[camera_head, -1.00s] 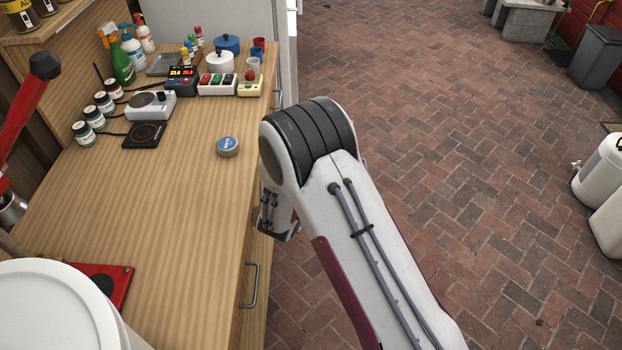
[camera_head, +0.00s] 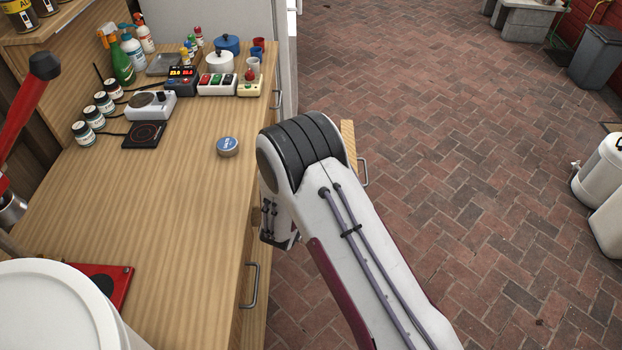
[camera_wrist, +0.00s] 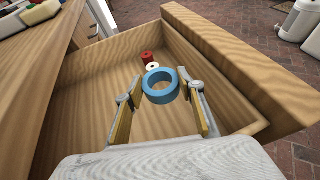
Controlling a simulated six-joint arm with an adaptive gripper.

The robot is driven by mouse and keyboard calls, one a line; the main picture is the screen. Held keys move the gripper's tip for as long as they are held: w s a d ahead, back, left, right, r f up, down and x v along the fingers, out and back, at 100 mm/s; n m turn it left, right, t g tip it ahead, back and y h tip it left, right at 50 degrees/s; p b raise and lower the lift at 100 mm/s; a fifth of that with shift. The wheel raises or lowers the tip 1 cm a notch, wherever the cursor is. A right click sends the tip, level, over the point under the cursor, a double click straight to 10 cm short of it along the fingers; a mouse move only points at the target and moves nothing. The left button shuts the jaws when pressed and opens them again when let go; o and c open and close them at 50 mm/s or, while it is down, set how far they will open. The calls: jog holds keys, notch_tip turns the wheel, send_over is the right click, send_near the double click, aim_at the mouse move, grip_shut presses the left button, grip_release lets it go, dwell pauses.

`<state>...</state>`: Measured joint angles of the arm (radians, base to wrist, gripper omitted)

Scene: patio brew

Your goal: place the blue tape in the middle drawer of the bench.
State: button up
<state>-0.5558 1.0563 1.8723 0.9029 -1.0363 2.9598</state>
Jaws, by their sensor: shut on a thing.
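The blue tape (camera_wrist: 147,91) is a thick ring. My gripper (camera_wrist: 161,93) is shut on it, with a fingertip on either side. In the wrist view it is over the open middle drawer (camera_wrist: 262,84), and its height above the floor is hard to judge. In the head view the drawer's front (camera_head: 347,142) and handle stick out past the bench's right edge, behind my arm. My gripper and the tape are hidden there.
A red spool-like thing (camera_wrist: 147,57) and a small white ring (camera_wrist: 152,66) are in the drawer, just beyond the tape. The bench top (camera_head: 180,220) carries a round blue-topped tin (camera_head: 228,145). Another drawer handle (camera_head: 252,286) is nearer.

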jog(key=shift+f, duration=0.55)
jog(key=o, duration=1)
jog(key=shift+r, duration=0.1)
jog(key=shift+r, duration=0.35)
jog(key=shift+s+a+r, duration=0.1)
jog(key=shift+s+r, duration=0.05)
jog(key=shift+r, duration=0.05)
jog(key=v, duration=0.7)
jog(key=shift+r, duration=0.15)
